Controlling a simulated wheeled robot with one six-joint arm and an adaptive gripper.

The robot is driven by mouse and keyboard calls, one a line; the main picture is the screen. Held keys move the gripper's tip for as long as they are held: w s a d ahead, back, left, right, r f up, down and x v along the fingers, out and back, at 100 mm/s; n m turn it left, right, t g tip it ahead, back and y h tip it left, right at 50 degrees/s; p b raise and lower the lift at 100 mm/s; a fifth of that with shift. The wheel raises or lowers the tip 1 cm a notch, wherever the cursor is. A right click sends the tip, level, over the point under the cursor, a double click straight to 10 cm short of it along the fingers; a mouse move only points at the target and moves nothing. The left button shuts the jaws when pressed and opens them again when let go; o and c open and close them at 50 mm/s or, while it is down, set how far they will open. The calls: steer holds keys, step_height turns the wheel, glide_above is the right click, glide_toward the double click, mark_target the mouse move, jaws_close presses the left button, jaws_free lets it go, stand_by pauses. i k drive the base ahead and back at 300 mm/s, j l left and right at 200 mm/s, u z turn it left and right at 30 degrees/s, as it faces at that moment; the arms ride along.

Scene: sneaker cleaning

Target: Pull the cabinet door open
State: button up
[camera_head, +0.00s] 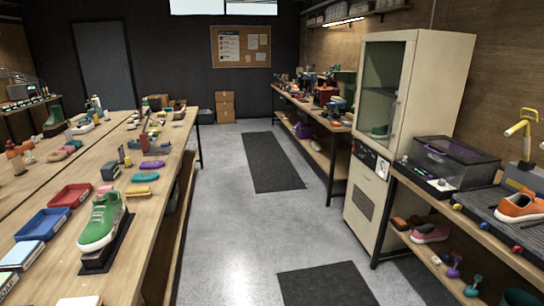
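The tall cream cabinet (428,90) stands right of centre against the right wall. Its narrow front has a door (382,100) with a glass panel, and a vertical handle (393,112) shows near the door's right edge. The door looks shut. A green shoe (380,131) shows behind the glass. Below the door is a lower panel with a dark vent (364,204). My gripper is not in view.
A long wooden table (160,205) with shoes, trays and brushes runs along the left. A bench (480,228) with a dark clear-lidded box (450,160) adjoins the cabinet's right side. The grey floor between is clear, with flat dark mats (325,285).

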mark_target(410, 36)
steer(key=i+u, duration=0.15)
steer(key=i, duration=1.55)
